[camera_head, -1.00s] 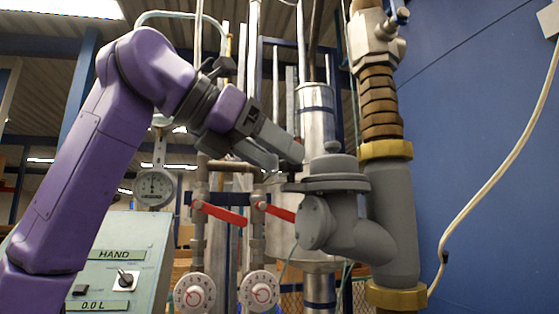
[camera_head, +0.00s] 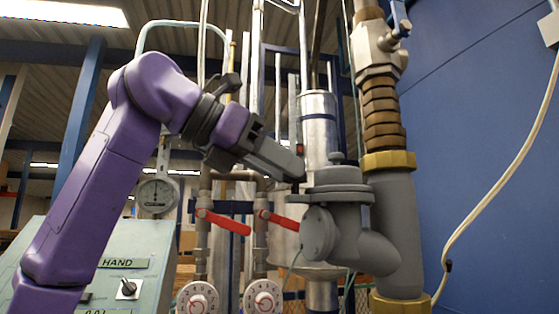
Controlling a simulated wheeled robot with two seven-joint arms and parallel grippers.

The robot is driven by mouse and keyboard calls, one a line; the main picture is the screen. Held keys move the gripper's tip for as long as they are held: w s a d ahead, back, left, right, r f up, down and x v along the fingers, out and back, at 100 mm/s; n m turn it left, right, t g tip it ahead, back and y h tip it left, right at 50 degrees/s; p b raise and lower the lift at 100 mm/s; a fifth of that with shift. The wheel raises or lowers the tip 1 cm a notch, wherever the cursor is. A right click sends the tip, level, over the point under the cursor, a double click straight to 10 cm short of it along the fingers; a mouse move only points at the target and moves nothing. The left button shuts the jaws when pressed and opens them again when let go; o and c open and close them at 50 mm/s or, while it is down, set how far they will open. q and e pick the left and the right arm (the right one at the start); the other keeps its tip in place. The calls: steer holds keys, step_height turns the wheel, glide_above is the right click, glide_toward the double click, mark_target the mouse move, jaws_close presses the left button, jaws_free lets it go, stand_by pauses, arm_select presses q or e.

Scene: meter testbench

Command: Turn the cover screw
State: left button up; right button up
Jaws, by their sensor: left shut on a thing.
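The grey meter (camera_head: 350,225) is mounted on the vertical pipe at the right. It has a flanged round cover (camera_head: 338,180) with a small knob on top. My left gripper (camera_head: 299,174) comes in from the left, at the left edge of this cover, pointing right and slightly down. Its jaws are closed on the cover screw, which is mostly hidden by the fingers; only a small dark bit shows under the tips. My right gripper is not in view.
Two red lever handles (camera_head: 224,222) and two white dials (camera_head: 198,299) are below my left arm. A pressure gauge (camera_head: 157,195) and a control panel (camera_head: 130,262) stand at the left. A brass-collared pipe (camera_head: 398,235) and a blue wall (camera_head: 490,130) are at the right.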

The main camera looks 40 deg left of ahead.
arm_select(q)
steer(key=m+g+h+p, duration=0.3)
steer(key=m, duration=0.1)
steer(key=shift+w+a+r+h, duration=0.2)
steer(key=shift+w+a+h, duration=0.2)
steer(key=w+m+g+h+p, duration=0.1)
steer(key=m+g+p, duration=0.3)
steer(key=p, duration=0.2)
steer(key=w+m+g+h+p, duration=0.1)
steer(key=m+g+p, duration=0.3)
steer(key=g+p, duration=0.1)
steer(key=m+g+h+p, duration=0.1)
steer(key=m+g+p, duration=0.4)
steer(key=p, duration=0.2)
steer(key=shift+w+a+f+p, duration=0.15)
steer(key=shift+w+a+p, duration=0.1)
steer(key=shift+w+p, duration=0.15)
steer(key=shift+f+m+g, duration=0.1)
steer(key=shift+m+g, duration=0.2)
steer(key=shift+g, duration=0.2)
steer(key=o, duration=0.8)
steer(key=shift+o, duration=1.2)
steer(key=shift+s, duration=0.15)
